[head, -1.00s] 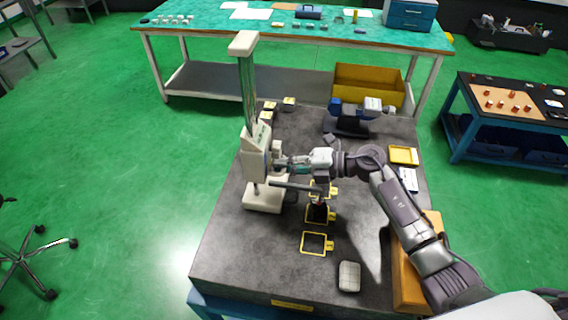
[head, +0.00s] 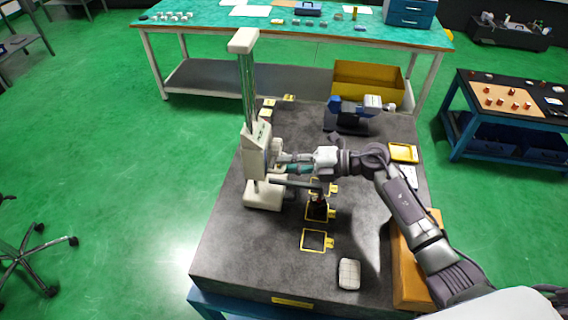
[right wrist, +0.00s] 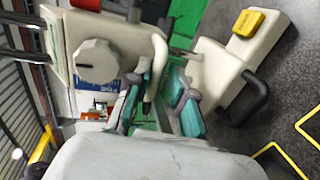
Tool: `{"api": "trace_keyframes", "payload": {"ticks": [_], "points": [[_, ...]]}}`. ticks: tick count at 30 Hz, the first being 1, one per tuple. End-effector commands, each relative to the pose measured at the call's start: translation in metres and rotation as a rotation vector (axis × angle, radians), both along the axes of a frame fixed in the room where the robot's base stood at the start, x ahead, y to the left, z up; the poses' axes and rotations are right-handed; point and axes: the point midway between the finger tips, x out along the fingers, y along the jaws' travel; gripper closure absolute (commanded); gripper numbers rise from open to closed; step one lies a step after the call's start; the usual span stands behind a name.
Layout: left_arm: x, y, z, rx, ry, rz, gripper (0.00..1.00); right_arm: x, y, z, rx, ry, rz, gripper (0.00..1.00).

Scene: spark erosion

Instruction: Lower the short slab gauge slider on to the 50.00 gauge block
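The slab gauge (head: 250,140) is a cream stand with a tall column at the left of the grey plate. Its slider body carries a round cream knob (right wrist: 98,62) and a curved cream handle (right wrist: 159,55), seen in the right wrist view. A dark arm (head: 298,183) reaches right from the slider. A dark upright block (head: 317,206), possibly the 50.00 gauge block, stands in a yellow outline near the arm's end; its marking is unreadable. My right gripper (head: 288,164) is at the slider. Its teal fingers (right wrist: 157,98) are apart on either side of the handle's end. My left gripper is not in view.
An empty yellow outline (head: 314,241) and a pale rounded object (head: 348,273) lie nearer on the plate. The plate's front left is clear.

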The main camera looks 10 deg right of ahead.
Motion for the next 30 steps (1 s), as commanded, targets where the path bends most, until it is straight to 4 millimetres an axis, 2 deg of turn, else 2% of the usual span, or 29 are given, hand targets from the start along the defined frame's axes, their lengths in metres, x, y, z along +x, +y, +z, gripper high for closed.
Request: {"api": "trace_keyframes", "payload": {"ticks": [9, 15, 21, 30], "points": [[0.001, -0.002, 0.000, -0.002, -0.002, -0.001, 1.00, -0.026, -0.062, 0.013, -0.007, 0.001, -0.002, 0.78], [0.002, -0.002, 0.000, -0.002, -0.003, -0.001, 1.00, -0.037, -0.089, 0.020, -0.006, 0.002, -0.001, 0.78], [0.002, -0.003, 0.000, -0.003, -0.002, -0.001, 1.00, -0.041, -0.098, 0.023, -0.004, 0.002, 0.000, 0.78], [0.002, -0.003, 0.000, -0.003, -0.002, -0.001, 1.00, -0.041, -0.097, 0.024, -0.003, 0.001, 0.000, 0.78]]}}
